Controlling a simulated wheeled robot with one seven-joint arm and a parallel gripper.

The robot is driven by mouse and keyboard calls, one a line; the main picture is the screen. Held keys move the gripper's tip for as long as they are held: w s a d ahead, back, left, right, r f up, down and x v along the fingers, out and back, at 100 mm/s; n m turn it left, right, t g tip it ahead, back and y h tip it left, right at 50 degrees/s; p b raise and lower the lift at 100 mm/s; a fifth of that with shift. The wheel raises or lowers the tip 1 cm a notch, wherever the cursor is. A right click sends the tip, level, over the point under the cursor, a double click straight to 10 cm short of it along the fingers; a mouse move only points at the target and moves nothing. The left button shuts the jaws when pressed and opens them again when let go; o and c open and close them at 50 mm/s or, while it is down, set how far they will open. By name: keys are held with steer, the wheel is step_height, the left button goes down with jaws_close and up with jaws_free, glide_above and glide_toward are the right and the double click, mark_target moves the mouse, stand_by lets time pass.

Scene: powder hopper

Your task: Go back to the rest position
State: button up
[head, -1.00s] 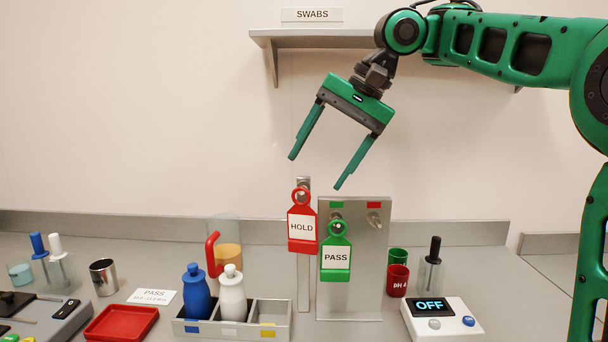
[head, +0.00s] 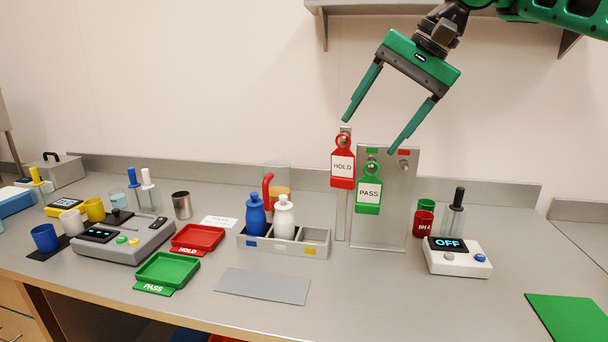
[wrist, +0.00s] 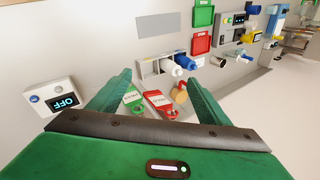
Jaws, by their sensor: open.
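My gripper (head: 396,108) is open and empty, with its two green fingers spread above the tag stand and pointing down to the left. The red HOLD tag (head: 343,167) hangs on a narrow grey post, below the left finger. The green PASS tag (head: 369,194) hangs on a hook of the grey metal panel (head: 398,222), which has a second, empty hook under a red mark. In the wrist view the green tag (wrist: 133,99) and the red tag (wrist: 158,102) show between the open fingers, apart from them.
A divided grey tray (head: 316,254) holds a blue bottle (head: 254,216) and a white bottle (head: 284,218). Red (head: 198,238) and green (head: 168,269) trays lie left. A white device reading OFF (head: 458,260) stands right. A shelf (head: 390,8) is above. The air around my gripper looks free.

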steer(key=s+d+f+m+h, duration=0.15)
steer(key=s+d+f, duration=0.25)
steer(key=d+f, duration=0.5)
steer(key=s+d+f+h, duration=0.2)
steer(key=s+d+f, duration=0.2)
steer(key=d+f, duration=0.45)
steer(key=s+d+f+g+h, duration=0.1)
steer(key=s+d+f, duration=0.4)
steer(key=s, duration=0.5)
steer(key=s+d+f+g, duration=0.1)
steer(key=s+d+f, duration=0.4)
steer(key=s+f, duration=0.4)
steer(key=shift+s+d+f+g+h, duration=0.15)
steer(key=shift+s+f+g+h, duration=0.2)
steer(key=shift+s, duration=0.45)
steer(key=shift+r, duration=0.1)
steer(key=shift+w+f, duration=0.25)
steer(key=shift+w, duration=0.4)
